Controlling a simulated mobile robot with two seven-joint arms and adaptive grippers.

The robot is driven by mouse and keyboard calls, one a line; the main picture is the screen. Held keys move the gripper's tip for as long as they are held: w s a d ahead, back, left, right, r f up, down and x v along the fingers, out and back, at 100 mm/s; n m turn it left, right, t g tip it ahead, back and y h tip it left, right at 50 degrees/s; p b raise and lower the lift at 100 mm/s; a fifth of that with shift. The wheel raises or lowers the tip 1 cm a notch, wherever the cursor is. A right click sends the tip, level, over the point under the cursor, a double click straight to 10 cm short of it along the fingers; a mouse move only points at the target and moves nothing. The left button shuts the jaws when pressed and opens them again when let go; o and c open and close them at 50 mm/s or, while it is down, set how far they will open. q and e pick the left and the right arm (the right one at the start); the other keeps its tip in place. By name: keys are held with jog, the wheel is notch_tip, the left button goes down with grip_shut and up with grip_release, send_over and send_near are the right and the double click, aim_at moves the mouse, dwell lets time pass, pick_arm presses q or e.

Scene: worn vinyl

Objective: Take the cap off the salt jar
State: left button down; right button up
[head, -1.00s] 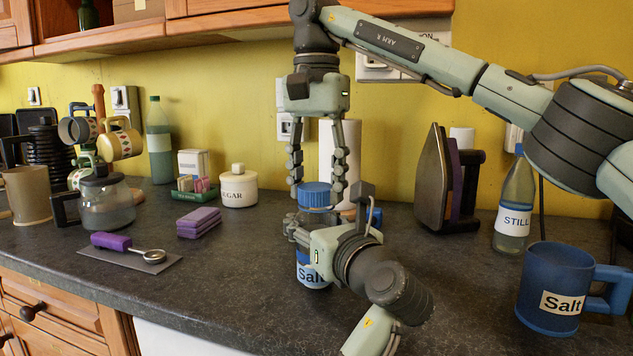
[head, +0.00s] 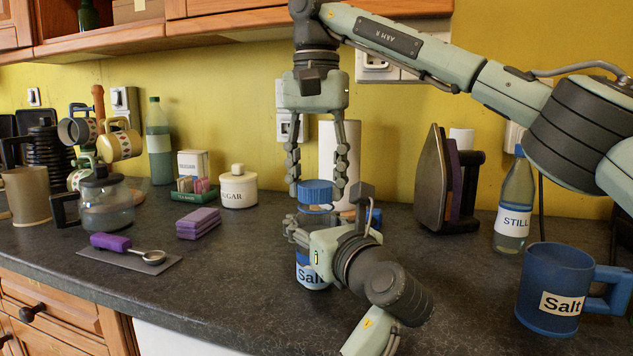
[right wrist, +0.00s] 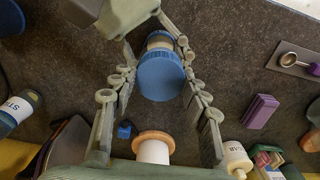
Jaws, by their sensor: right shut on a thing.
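The salt jar (head: 311,276) stands upright on the worktop, with a white "Salt" label partly covered by my left gripper. Its blue cap (head: 315,193) sits just above the neck, with a slim pale band showing beneath it. My right gripper (head: 316,191) comes down from above and is shut on the cap's sides. The right wrist view shows the cap (right wrist: 160,76) between the right fingers (right wrist: 158,95), with part of the jar behind it. My left gripper (head: 304,231) reaches in from the front and is shut around the jar's upper body; its far finger is mostly hidden.
A blue mug (head: 548,302), also labelled "Salt", stands at the right. A paper roll (head: 339,150) stands close behind the jar, and an iron (head: 434,190) and a bottle (head: 515,205) are to its right. A sugar pot (head: 239,189) and purple sponges (head: 198,224) are left.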

aim_at(317, 184)
jog(key=shift+r, duration=0.85)
jog(key=shift+r, duration=2)
pick_arm(q)
jog(key=c, duration=0.6)
grip_release()
jog(key=v, duration=1.2)
jog(key=shift+d, duration=0.1)
